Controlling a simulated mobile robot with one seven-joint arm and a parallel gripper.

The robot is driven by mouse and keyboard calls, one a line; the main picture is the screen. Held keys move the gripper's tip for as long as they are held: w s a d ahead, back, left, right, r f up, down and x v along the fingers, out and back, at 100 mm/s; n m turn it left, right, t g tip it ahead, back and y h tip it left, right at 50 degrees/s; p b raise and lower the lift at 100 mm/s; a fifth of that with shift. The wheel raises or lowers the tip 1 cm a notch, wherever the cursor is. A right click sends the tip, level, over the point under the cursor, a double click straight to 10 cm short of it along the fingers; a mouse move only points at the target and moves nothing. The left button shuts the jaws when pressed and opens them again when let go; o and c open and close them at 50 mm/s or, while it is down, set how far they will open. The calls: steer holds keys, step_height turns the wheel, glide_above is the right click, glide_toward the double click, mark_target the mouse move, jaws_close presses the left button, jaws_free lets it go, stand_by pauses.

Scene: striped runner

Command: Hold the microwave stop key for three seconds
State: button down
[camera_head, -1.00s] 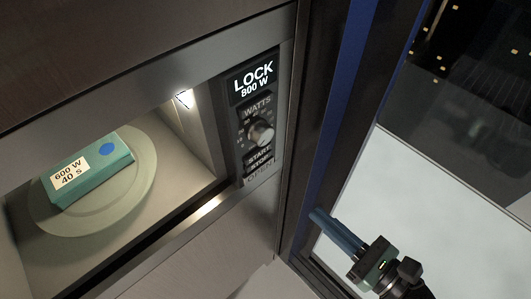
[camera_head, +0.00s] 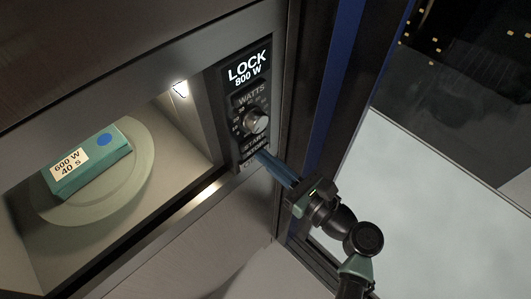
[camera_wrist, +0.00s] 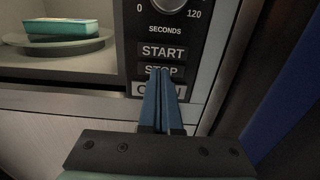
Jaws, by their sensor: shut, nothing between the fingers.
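The microwave's control panel (camera_head: 233,120) has a lit display (camera_head: 248,70) reading "LOCK 800 W". In the wrist view, the STOP key (camera_wrist: 144,71) lies below the START key (camera_wrist: 162,51) and above the OPEN key (camera_wrist: 138,90). My gripper (camera_head: 261,154) is shut and empty, its blue fingers together. In the wrist view the fingertips (camera_wrist: 160,70) overlap the STOP key and hide part of its lettering. The fingers also cover much of OPEN. I cannot tell whether the tips touch or press the key.
The microwave cavity is lit and open to view at left. A teal box (camera_head: 118,155) labelled "600 W 40 S" sits on the round turntable plate (camera_head: 135,190). A round knob (camera_head: 256,121) sits above the keys. A dark post with a blue strip (camera_head: 345,80) stands right of the panel.

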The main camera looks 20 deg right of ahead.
steer(key=shift+w+a, duration=0.15)
steer(key=shift+w, duration=0.35)
